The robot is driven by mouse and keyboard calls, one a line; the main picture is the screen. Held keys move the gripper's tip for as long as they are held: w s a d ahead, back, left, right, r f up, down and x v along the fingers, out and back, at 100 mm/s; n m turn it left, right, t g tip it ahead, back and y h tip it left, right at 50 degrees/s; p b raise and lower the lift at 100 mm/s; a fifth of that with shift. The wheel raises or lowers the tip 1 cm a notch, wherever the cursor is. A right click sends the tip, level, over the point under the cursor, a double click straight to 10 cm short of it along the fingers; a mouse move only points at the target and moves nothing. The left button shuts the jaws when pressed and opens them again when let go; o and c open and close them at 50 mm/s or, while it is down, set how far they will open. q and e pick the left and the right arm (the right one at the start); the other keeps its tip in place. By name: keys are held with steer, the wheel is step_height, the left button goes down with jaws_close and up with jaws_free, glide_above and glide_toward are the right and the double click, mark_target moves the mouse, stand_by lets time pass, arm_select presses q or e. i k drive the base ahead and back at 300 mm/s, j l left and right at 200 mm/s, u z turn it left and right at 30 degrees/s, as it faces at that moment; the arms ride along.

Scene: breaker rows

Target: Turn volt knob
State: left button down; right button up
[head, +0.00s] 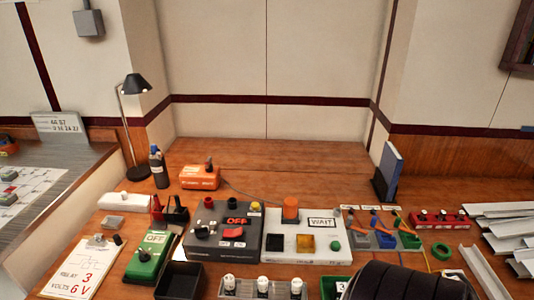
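No knob can be read as marked volt at this size. A green box (135,270) at front left has an OFF label and a dark round knob (144,255). A dark grey panel (215,260) right of it shows a red OFF sign, a red switch and several small knobs or buttons. An orange box (200,178) behind carries a dark knob or handle (209,163) on top. A clipboard sheet (88,268) reads relay 3, volts 6 V. Neither gripper's fingers show. A large black rounded form at the bottom right is probably part of my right arm.
A white WAIT panel (306,254) with an orange lamp stands mid-table. Small coloured switch blocks, a red box (440,220), green tape (441,251) and metal rails (500,225) lie to the right. A lamp (135,85) and bottle (158,168) stand at back left. The table's back is clear.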

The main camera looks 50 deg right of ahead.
mark_target(201, 233)
steer(key=z, duration=1.3)
